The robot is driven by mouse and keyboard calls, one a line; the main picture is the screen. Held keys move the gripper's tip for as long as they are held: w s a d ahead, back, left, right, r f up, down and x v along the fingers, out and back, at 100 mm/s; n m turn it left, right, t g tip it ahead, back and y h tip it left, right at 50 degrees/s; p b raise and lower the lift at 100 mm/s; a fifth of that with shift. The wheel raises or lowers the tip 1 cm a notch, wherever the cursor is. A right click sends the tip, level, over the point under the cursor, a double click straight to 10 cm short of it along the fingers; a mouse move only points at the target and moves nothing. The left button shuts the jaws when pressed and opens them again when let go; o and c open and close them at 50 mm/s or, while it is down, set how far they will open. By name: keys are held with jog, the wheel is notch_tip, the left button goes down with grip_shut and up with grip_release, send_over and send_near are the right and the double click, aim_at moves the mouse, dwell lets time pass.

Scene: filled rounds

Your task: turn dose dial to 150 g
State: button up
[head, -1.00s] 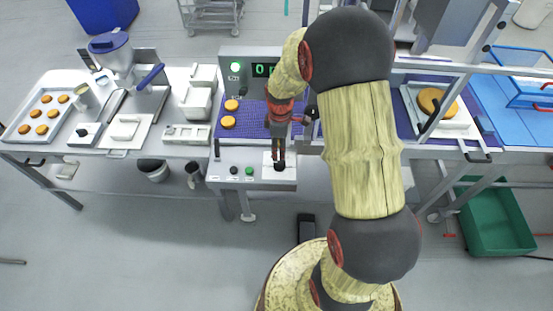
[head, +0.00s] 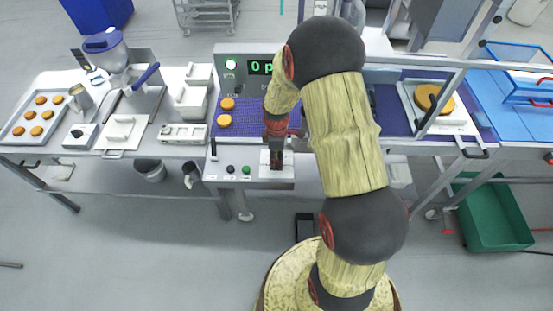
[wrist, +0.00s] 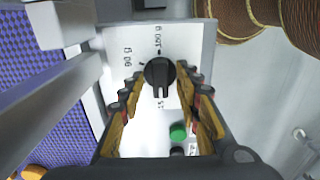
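The dose dial (wrist: 159,75) is a black round knob with a raised ridge, on a white label plate (wrist: 188,40) in the wrist view. Gram marks are printed around it, one reading 90 g at upper left; the others are partly hidden or hard to read. Which mark the knob points to is unclear. My gripper (wrist: 162,88) is open, with one finger on each side of the dial and visible gaps between. In the head view my gripper (head: 276,168) is over the white plate at the front of the machine and hides the dial.
A green button (wrist: 178,131) and a dark button sit near the dial. A purple belt (head: 240,132) with orange rounds (head: 225,121) lies behind the front panel. A metal rail (wrist: 65,80) runs left of the plate. A green display (head: 261,67) stands at the back.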

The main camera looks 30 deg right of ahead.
jog(key=shift+c, duration=0.2)
jog(key=c, duration=0.7)
grip_shut()
